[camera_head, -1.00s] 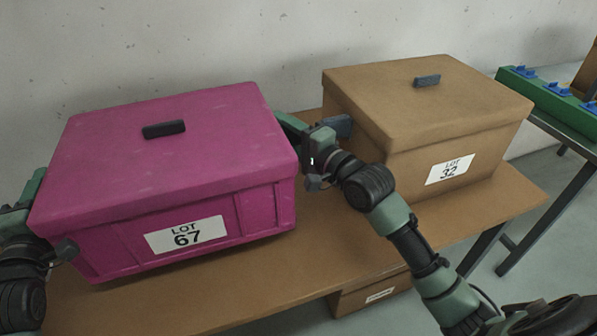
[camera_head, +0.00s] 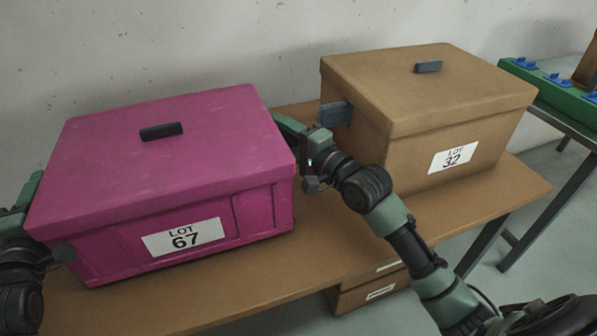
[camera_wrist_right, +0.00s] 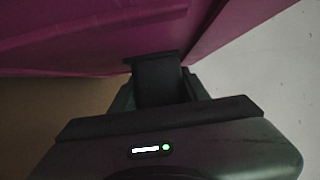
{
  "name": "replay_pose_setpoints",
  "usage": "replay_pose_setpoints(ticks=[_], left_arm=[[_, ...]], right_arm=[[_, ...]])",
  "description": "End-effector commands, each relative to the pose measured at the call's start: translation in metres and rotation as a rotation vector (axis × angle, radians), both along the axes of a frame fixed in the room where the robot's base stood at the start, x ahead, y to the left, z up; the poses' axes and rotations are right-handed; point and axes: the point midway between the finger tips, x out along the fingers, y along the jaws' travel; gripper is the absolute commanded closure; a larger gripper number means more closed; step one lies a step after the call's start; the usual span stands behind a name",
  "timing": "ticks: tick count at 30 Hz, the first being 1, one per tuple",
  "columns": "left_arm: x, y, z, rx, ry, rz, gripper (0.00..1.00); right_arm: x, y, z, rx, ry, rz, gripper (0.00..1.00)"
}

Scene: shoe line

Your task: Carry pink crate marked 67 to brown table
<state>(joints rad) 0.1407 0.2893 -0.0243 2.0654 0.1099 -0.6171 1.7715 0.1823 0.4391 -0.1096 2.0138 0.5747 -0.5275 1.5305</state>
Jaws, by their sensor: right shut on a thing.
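The pink crate (camera_head: 130,185), with a LOT 67 label and a dark lid handle, is upright above the left part of the brown table (camera_head: 300,272). I cannot tell if its base touches the table. My right gripper (camera_head: 287,124) is at the crate's right side, partly hidden behind it. The right wrist view shows this gripper (camera_wrist_right: 158,75) shut on a dark part against the pink wall. My left gripper (camera_head: 28,200) is at the crate's left side at the picture edge. Its fingers are hidden by the crate.
A brown crate (camera_head: 405,145) labelled LOT 32 stands on the table's right part, with a dark side handle near my right arm. A brown box (camera_head: 365,297) is below the table. A green piece with blue parts (camera_head: 560,92) lies on another table at right. A wall is behind.

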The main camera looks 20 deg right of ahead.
Motion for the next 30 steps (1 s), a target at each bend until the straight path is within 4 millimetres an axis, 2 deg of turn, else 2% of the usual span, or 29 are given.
replay_pose_setpoints(ticks=[5,6,8,17,20,23,30], left_arm=[[0.000,0.001,-0.012,0.001,-0.006,0.002,1.00],[0.000,0.001,-0.011,0.001,-0.002,0.002,0.46],[0.000,0.001,-0.010,0.001,-0.001,0.002,0.33],[0.000,0.000,-0.010,0.000,0.000,0.001,0.33],[-0.006,0.000,-0.011,-0.001,0.001,0.000,0.33],[-0.020,0.001,-0.012,-0.001,0.002,0.001,0.33],[-0.072,0.004,-0.012,-0.001,0.002,0.001,0.33]], right_arm=[[0.000,-0.001,-0.013,-0.001,-0.004,-0.002,1.00],[0.000,-0.001,-0.012,-0.001,0.001,-0.002,0.46],[0.000,-0.001,-0.011,-0.001,0.001,-0.001,0.33],[0.000,0.000,-0.011,0.000,0.000,0.000,0.33],[0.000,0.000,-0.011,0.000,0.000,0.000,0.33],[0.000,0.000,-0.011,0.000,0.000,0.000,0.33],[0.000,0.000,-0.010,0.000,0.000,0.000,0.33]])
